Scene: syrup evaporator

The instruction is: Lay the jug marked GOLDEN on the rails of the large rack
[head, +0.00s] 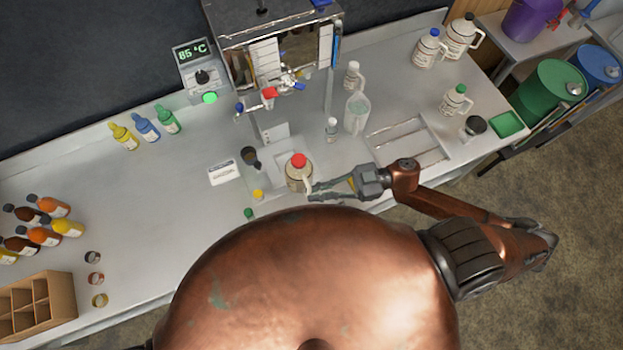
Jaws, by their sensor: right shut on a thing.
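A cream jug with a red cap (298,172) stands upright on a pale square stand in front of the evaporator. Its label is too small to read, so I cannot tell if it is the one marked GOLDEN. My right gripper (315,190) comes in from the right and is shut on the handle side of this jug. A white rack with rails (408,142) lies on the counter to the right, behind my right gripper, and looks empty. My left gripper is out of view.
The evaporator (290,50) stands at the back with its taps over the counter. A clear jug (356,112) stands left of the rack. More capped jugs (428,48) stand at the back right. Small bottles and a wooden crate (40,305) are at the left.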

